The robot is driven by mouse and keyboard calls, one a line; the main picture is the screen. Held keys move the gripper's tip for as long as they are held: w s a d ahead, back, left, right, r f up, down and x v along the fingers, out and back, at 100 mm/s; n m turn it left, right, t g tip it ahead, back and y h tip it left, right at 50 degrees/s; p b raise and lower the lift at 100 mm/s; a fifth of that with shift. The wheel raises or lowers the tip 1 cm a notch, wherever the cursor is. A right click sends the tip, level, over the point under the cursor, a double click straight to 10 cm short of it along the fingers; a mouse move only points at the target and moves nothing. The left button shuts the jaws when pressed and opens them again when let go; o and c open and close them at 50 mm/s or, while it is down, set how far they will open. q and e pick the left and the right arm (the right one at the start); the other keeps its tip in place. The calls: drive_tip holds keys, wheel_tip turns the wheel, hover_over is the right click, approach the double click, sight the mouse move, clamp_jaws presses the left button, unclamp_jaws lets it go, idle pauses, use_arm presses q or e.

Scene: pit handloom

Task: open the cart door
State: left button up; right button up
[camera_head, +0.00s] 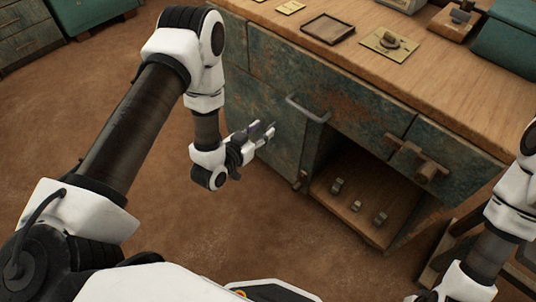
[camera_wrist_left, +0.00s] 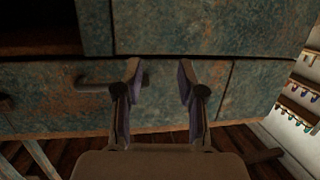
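The cart (camera_head: 262,75) is a worn blue-green cabinet with a wooden top. Below its drawer row, a blue-green front panel (camera_head: 262,118) stands left of an open compartment (camera_head: 350,215). I cannot tell whether this panel is the door. A grey bar handle (camera_head: 307,108) sits on the upper front; it also shows in the left wrist view (camera_wrist_left: 95,86). My left gripper (camera_head: 268,132) is open and empty in front of the panel, left of and below the handle. Its spread fingers (camera_wrist_left: 158,80) show nothing between them. My right gripper is out of view.
Small metal pieces (camera_head: 359,205) lie in the compartment. A wooden latch-like piece (camera_head: 425,165) juts from the right front. A tray (camera_head: 328,28) and a plate (camera_head: 388,42) lie on top. Brown floor (camera_head: 175,235) is clear at left.

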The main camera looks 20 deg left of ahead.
use_arm(q)
wheel_tip(320, 180, down, 9)
drive_tip(key=w+a+t+b, duration=0.2)
drive_tip(key=w+b, duration=0.1)
drive_tip(key=b, duration=1.8)
hover_over(268, 148)
drive_tip(key=shift+t, duration=0.4)
wheel_tip(268, 148, down, 8)
drive_tip(key=shift+a+f, duration=0.15)
drive_tip(key=shift+f, duration=0.1)
drive_tip(key=shift+w+r, duration=0.1)
drive_tip(key=shift+w, duration=0.25)
clamp_jaws()
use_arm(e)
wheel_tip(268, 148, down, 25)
